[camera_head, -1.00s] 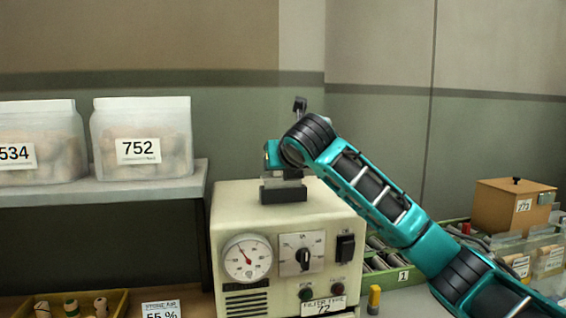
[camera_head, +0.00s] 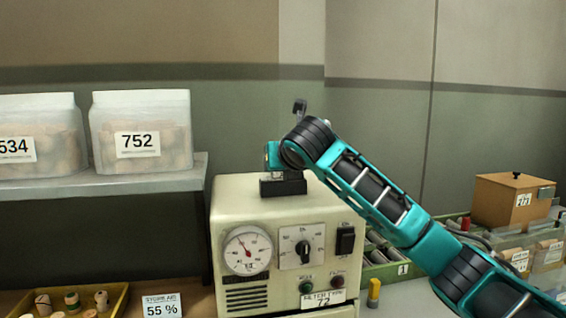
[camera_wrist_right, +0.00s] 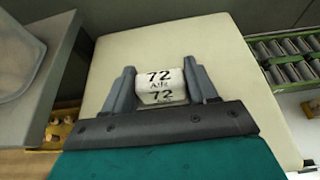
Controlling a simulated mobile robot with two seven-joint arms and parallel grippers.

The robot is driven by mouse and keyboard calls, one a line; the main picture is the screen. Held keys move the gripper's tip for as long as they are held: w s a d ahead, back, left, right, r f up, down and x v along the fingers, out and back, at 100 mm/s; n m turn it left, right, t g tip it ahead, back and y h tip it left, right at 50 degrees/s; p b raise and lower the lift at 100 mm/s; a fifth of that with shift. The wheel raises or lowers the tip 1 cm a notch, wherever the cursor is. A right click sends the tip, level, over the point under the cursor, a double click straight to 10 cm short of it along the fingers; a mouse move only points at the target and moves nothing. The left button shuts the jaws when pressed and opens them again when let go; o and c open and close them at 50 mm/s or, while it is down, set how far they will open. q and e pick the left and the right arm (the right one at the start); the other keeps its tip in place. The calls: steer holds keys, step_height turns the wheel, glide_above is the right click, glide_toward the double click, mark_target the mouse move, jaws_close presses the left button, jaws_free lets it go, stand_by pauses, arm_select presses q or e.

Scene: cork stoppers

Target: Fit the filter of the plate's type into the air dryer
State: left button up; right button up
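The cream air dryer (camera_head: 230,200) stands at centre. Its lower plate (camera_head: 323,299) reads FILTER TYPE 72. My right gripper (camera_wrist_right: 160,85) points down over the dryer top. In the wrist view its fingers are closed on both sides of a white filter (camera_wrist_right: 160,77) marked 72. How deep the filter sits in the block cannot be seen. My left gripper is out of view.
A shelf (camera_head: 110,184) at left holds cork bins 534 (camera_head: 40,135) and 752 (camera_head: 142,132). Below are a yellow tray (camera_head: 122,300) of spools and a 55 % card (camera_head: 162,306). At right stand a green crate (camera_head: 380,272), a wooden box (camera_head: 500,203) and a small yellow item (camera_head: 374,292).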

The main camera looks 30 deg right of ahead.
steer(key=o, duration=0.5)
steer(key=shift+r, duration=0.1)
steer(key=shift+o, duration=0.2)
steer(key=shift+s, duration=0.1)
steer(key=v, duration=1.2)
steer(key=shift+s+r, duration=0.15)
steer(key=shift+s, duration=0.2)
steer(key=shift+a, duration=0.1)
